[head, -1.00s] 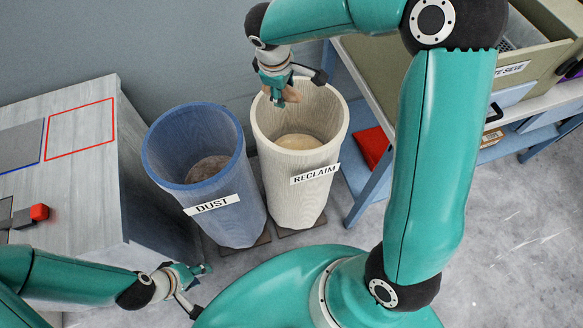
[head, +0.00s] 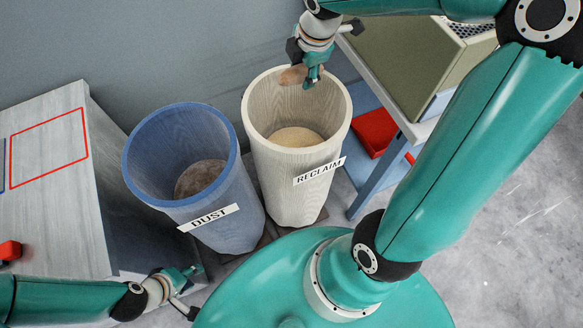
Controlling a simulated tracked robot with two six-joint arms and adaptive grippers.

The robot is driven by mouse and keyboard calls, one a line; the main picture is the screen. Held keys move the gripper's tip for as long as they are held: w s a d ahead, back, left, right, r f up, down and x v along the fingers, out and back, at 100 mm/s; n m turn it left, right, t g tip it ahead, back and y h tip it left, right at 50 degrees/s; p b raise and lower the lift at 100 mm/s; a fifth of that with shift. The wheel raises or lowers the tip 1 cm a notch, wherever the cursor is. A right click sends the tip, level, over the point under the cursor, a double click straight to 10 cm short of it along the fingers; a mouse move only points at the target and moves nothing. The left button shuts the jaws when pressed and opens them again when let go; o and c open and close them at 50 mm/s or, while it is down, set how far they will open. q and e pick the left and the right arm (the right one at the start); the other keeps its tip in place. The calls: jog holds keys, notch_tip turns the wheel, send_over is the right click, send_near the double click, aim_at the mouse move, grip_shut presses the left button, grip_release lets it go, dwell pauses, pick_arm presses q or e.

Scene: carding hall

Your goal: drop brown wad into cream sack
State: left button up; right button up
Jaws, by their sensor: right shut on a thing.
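The cream sack (head: 290,178), labelled RECLAIM, stands upright and open, with pale material inside at some depth. My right gripper (head: 306,80) is over the upper part of its mouth, shut on the brown wad (head: 292,75). The wad shows to the left of the fingers, near the far rim; its exact height above the rim is hard to tell. My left gripper (head: 190,287) is at the lower left, away from both sacks, apparently empty with its fingers apart.
A blue sack (head: 228,215) labelled DUST stands close to the left of the cream one, with brown material inside. A grey cabinet (head: 100,200) with a red outlined square is at left. A red tray (head: 375,132) sits beneath a bench at right. Open floor lies at right.

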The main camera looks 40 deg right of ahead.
jog(key=shift+f+b, duration=1.1)
jog(key=shift+f, duration=0.65)
jog(key=o, duration=1.2)
jog(key=shift+o, duration=0.2)
jog(key=shift+r, duration=0.1)
jog(key=v, duration=1.1)
jog(key=shift+s+r, duration=0.2)
jog(key=shift+r, duration=0.15)
